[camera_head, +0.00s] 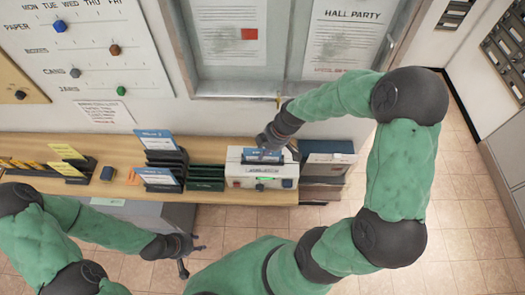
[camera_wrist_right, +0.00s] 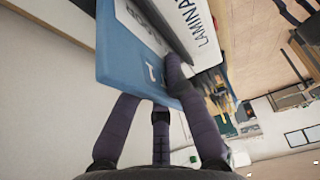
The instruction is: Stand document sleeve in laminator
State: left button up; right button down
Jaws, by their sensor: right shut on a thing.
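The laminator (camera_head: 236,169) is a white box with a dark top slot and a green light, standing on the wooden counter. The blue document sleeve (camera_head: 263,155) is upright at the slot, and its blue face (camera_wrist_right: 125,55) fills the upper middle of the wrist view, beside a white surface lettered "LAMINA". I cannot tell how deep the sleeve sits in the slot. My right gripper (camera_head: 278,143) is shut on the sleeve from behind; its dark fingers (camera_wrist_right: 160,95) meet the sleeve's edge. My left gripper (camera_head: 190,256) is open and empty, below the counter's front edge.
Dark racks with blue-and-white sleeves (camera_head: 158,178) stand left of the laminator. A blue-topped box (camera_head: 328,147) is close on its right. A notice board (camera_head: 240,50) hangs behind.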

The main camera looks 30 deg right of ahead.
jog(key=c, duration=1.2)
grip_release()
jog(key=shift+r, duration=0.1)
jog(key=v, duration=1.2)
